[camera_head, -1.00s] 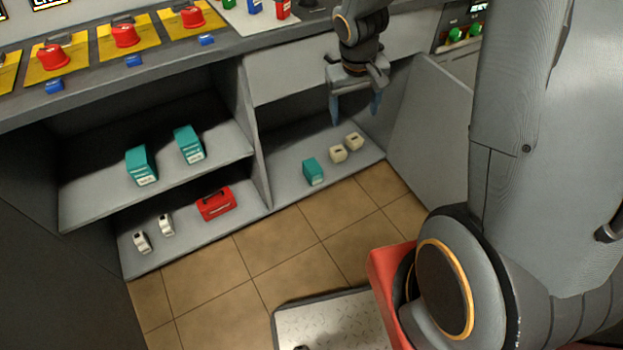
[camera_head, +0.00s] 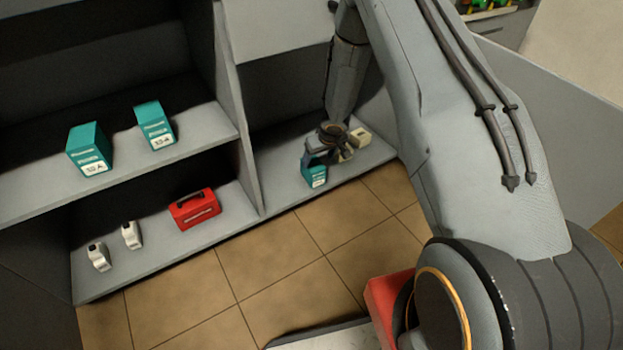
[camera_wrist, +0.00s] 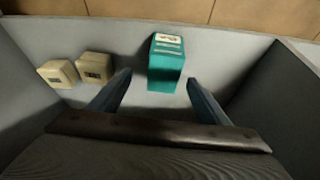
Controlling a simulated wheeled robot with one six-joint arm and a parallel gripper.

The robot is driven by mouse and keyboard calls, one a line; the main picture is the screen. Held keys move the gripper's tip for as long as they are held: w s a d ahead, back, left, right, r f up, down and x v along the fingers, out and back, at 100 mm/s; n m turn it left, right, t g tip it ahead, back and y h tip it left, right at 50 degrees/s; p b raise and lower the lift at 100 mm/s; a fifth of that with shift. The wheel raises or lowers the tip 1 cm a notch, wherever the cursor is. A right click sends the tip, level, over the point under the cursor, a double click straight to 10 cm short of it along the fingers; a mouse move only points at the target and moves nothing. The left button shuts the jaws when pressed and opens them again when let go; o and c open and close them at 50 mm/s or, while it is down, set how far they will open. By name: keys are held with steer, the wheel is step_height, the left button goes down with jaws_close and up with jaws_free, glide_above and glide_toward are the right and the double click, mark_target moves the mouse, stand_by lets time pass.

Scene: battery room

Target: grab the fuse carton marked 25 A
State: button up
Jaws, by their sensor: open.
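A teal carton (camera_head: 315,176) stands on the lower right shelf, partly behind my gripper in the head view. In the wrist view this teal carton (camera_wrist: 166,62) lies ahead of and between the open fingers of my gripper (camera_wrist: 160,88), with a gap on both sides. Its label is too small to read. Two other teal cartons, the left one (camera_head: 88,148) and the right one (camera_head: 156,126), stand on the upper left shelf; their labels seem to read 10 A. In the head view my gripper (camera_head: 326,153) is inside the right bay, its fingers largely hidden.
Two cream boxes, the outer (camera_wrist: 57,73) and the inner (camera_wrist: 95,67), stand left of my gripper in the wrist view. A red case (camera_head: 195,209) and two white devices (camera_head: 115,246) are on the lower left shelf. An upright divider (camera_head: 236,105) separates the bays.

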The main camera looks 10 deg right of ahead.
mark_target(313, 169)
steer(key=shift+s+b+x, duration=0.2)
steer(key=shift+b+x, duration=0.1)
steer(key=shift+x, duration=0.8)
steer(key=shift+a+b+x, duration=0.15)
steer(key=shift+b+x, duration=0.95)
steer(key=shift+x, duration=0.8)
steer(key=shift+a+b+x, duration=0.2)
steer(key=shift+b+x, duration=0.85)
steer(key=shift+x, duration=0.9)
steer(key=shift+s, duration=0.15)
steer(key=c, duration=1.5)
steer(key=shift+c, duration=0.2)
steer(key=shift+r, duration=0.2)
